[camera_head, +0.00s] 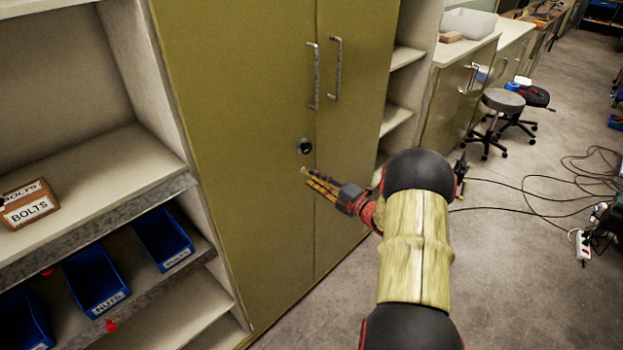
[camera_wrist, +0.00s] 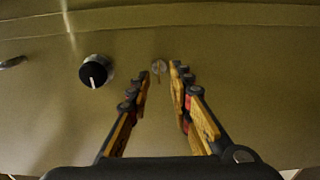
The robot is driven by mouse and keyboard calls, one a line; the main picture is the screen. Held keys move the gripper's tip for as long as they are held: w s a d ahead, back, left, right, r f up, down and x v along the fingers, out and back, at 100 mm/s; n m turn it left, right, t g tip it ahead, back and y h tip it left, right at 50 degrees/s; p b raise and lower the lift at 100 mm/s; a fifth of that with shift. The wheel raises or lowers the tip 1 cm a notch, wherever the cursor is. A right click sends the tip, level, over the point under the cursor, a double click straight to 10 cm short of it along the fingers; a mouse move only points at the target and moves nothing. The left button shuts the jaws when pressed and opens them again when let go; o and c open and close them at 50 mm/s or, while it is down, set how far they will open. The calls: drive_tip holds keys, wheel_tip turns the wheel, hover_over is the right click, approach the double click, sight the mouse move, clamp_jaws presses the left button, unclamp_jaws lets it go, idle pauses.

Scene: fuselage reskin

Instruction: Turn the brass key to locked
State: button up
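In the head view my gripper (camera_head: 312,177) is close to the door below a dark round knob (camera_head: 304,146). The fingers mostly hide the key there. The knob also shows in the wrist view (camera_wrist: 94,73), with a white mark on its face.
The olive cabinet (camera_head: 240,110) has two metal handles (camera_head: 325,75) above the knob. At left, shelves hold a BOLTS box (camera_head: 28,207) and blue bins (camera_head: 95,280). A stool (camera_head: 502,102) and cables (camera_head: 535,190) are on the floor at right.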

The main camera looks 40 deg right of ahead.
sight(307, 173)
drive_tip(key=shift+w, duration=1.15)
drive_tip(key=shift+c, duration=1.1)
clamp_jaws()
drive_tip(key=shift+a, duration=0.1)
